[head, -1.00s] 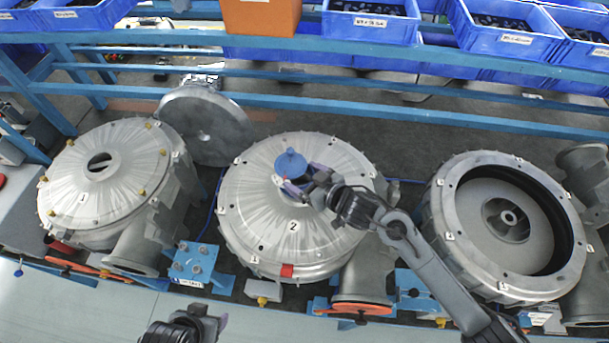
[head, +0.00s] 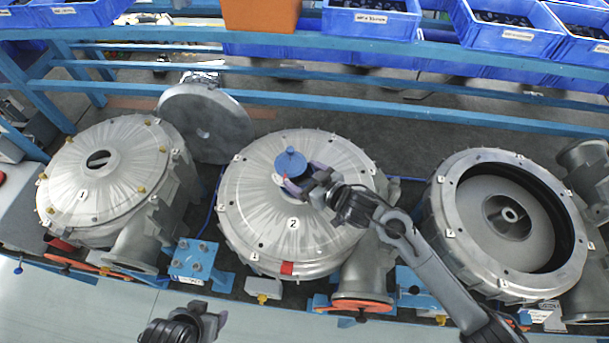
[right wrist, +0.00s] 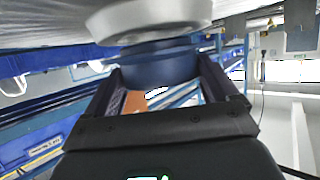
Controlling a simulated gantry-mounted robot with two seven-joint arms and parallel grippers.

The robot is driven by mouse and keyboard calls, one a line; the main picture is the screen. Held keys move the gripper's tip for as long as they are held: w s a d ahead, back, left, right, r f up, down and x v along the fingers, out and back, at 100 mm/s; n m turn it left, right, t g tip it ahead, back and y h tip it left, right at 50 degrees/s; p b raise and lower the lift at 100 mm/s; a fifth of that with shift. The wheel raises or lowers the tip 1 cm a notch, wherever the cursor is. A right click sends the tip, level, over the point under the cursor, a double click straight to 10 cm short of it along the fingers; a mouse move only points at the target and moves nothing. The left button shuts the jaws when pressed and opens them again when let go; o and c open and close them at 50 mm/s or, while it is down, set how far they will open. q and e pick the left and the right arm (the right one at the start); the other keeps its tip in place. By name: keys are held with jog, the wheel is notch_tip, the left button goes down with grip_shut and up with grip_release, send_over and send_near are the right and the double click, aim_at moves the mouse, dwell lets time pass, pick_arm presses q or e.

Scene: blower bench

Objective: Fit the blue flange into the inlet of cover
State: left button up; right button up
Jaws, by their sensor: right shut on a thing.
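The blue flange (head: 291,162) is over the middle of the silver cover (head: 268,222) marked 2, in the head view. My right gripper (head: 298,186) is shut on it, reaching in from the right. In the right wrist view the flange's blue body (right wrist: 158,68) sits between the two fingers of the right gripper (right wrist: 165,90), with a grey ring (right wrist: 150,18) against the cover side. The inlet itself is hidden under the flange and gripper, so I cannot tell how the flange sits in it. My left gripper (head: 208,318) is empty at the bottom edge, its fingers apart.
Another blower with cover 1 (head: 110,180) stands at the left, its central hole open. An open blower housing (head: 510,222) stands at the right. A grey disc (head: 205,122) leans behind. Blue rails (head: 330,108) and blue bins (head: 370,22) run along the back.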

jog(key=shift+f, duration=0.25)
dwell(0.7)
jog(key=shift+f, duration=0.4)
dwell(0.4)
jog(key=o, duration=0.9)
jog(key=shift+o, duration=0.5)
jog(key=shift+f, duration=0.1)
